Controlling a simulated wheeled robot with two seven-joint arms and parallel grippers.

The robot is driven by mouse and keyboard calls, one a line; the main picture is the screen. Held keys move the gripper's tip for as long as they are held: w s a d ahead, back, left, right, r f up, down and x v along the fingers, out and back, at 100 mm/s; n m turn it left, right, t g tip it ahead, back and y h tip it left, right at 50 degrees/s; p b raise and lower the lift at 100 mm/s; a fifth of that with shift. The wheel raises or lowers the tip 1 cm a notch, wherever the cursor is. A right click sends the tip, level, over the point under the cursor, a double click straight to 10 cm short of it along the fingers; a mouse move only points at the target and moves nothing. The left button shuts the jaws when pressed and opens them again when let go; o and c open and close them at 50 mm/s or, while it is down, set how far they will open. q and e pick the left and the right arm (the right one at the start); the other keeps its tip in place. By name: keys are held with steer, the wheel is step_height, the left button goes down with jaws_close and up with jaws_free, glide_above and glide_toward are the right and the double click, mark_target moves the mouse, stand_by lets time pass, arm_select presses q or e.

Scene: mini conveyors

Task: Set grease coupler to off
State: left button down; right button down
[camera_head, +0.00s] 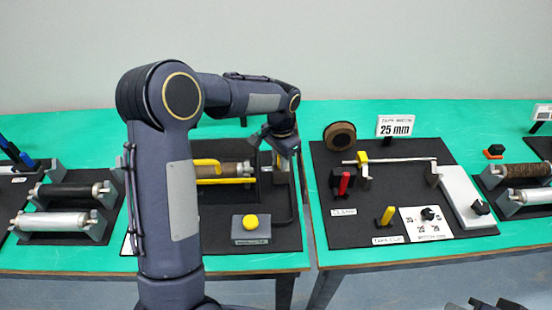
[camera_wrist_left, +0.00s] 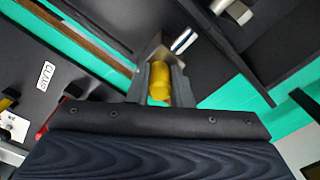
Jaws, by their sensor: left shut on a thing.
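My left gripper (camera_head: 282,155) is at the right end of the dark panel on the left table, its fingers pointing down. In the left wrist view, the left gripper (camera_wrist_left: 158,92) is shut on a yellow rounded knob (camera_wrist_left: 159,80), which stands in front of a metal bracket (camera_wrist_left: 150,52). I take this knob to be the grease coupler's handle; no label for it is readable. Its setting cannot be read, as the fingers and arm cover much of it. Dark parts at the bottom right edge of the head view may be my right gripper; its jaws cannot be made out.
A yellow guard (camera_head: 236,181) and brown roller (camera_head: 237,168) sit just left of the gripper. A yellow button box (camera_head: 251,228) is in front. My left arm hides part of this panel. The right table holds a red clamp handle (camera_head: 344,184) and a "25 mm" sign (camera_head: 395,126).

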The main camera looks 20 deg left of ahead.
arm_select(q)
steer(key=c, duration=1.6)
jaws_free()
steer(key=shift+w+d, duration=0.15)
steer(key=shift+d, duration=0.15)
step_height(320, 180, up, 7)
steer(key=shift+r, duration=0.45)
steer(key=s+a+r+n+t+h, duration=0.1)
steer(key=s+r+n+t, duration=0.15)
steer(key=s, duration=0.75)
steer(key=s+a+r+n+t+h, duration=0.15)
steer(key=s+r, duration=0.25)
steer(key=s, duration=0.7)
steer(key=s+d+f+n, duration=0.1)
steer(key=s, duration=0.1)
steer(key=s+d+f+n+t+h, duration=0.1)
steer(key=s, duration=0.2)
steer(key=s+d+f+n, duration=0.1)
steer(key=s+f, duration=0.1)
steer(key=s, duration=0.1)
steer(key=shift+s+d+f+t, duration=0.1)
steer(key=shift+s+d+t, duration=0.05)
steer(key=shift+d+t, duration=0.15)
